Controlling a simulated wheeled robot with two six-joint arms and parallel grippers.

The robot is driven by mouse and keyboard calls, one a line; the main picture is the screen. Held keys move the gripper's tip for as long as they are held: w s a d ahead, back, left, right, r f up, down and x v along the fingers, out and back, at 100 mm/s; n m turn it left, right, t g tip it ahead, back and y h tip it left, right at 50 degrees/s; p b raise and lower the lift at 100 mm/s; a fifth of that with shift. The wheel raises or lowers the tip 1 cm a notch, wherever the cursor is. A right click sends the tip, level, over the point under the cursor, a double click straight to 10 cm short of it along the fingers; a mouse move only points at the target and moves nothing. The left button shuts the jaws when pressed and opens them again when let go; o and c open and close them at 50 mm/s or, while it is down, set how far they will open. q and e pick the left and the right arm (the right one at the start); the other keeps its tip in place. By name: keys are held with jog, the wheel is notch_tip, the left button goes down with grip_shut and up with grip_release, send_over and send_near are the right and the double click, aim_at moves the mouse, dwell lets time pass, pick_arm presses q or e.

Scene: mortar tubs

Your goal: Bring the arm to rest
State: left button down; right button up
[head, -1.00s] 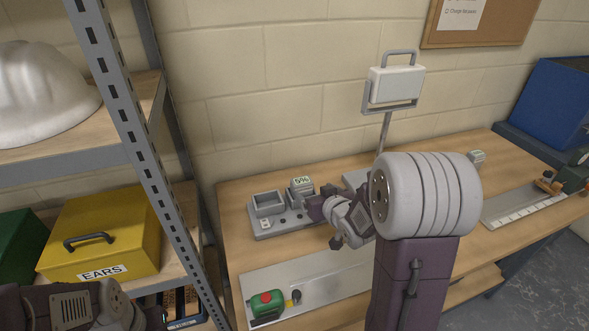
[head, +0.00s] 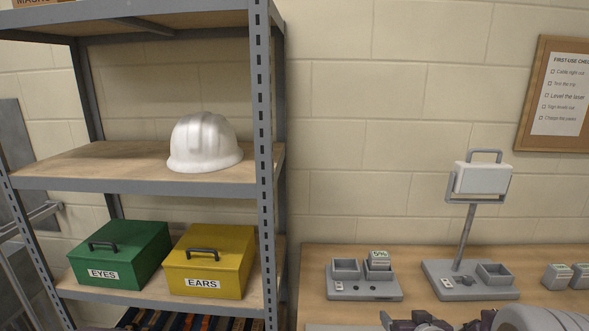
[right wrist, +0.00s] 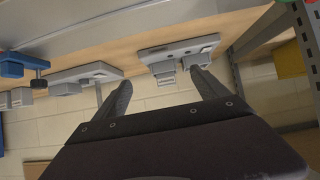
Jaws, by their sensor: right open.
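My right gripper (head: 418,322) shows only at the bottom edge of the head view, below the charger on the bench, with part of my pale arm beside it. In the right wrist view its two dark fingers (right wrist: 160,80) are spread apart with nothing held between them. That view is turned over, with the bench above and the wall below. The two-bay charger (head: 363,291) stands beyond the fingers, holding one battery (head: 378,260) marked 5%; its other bay is empty. My left gripper is not in view.
A lamp (head: 482,178) on a stand and more batteries (head: 557,276) are on the wooden bench (head: 415,258). The shelf unit (head: 262,150) at left holds a white helmet (head: 203,145), a green EYES box (head: 120,255) and a yellow ECARS-free EARS box (head: 210,262).

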jog(key=s+a+f+g, duration=0.1)
jog(key=f, duration=0.1)
jog(key=s+a+f+g, duration=0.1)
jog(key=s+g, duration=0.1)
jog(key=s+a+f+g, duration=0.1)
jog(key=s+f, duration=0.1)
jog(key=shift+s+a+f, duration=0.15)
jog(key=shift+a+f, duration=0.05)
jog(key=shift+f, duration=0.1)
jog(key=s+a+f+g, duration=0.1)
jog(key=s+a+g, duration=0.2)
jog(key=s, duration=0.3)
jog(key=s+a+f+g+y, duration=0.1)
jog(key=s+a+g, duration=0.2)
jog(key=s, duration=0.3)
jog(key=shift+s+f+n, duration=0.25)
jog(key=shift+f+n, duration=0.05)
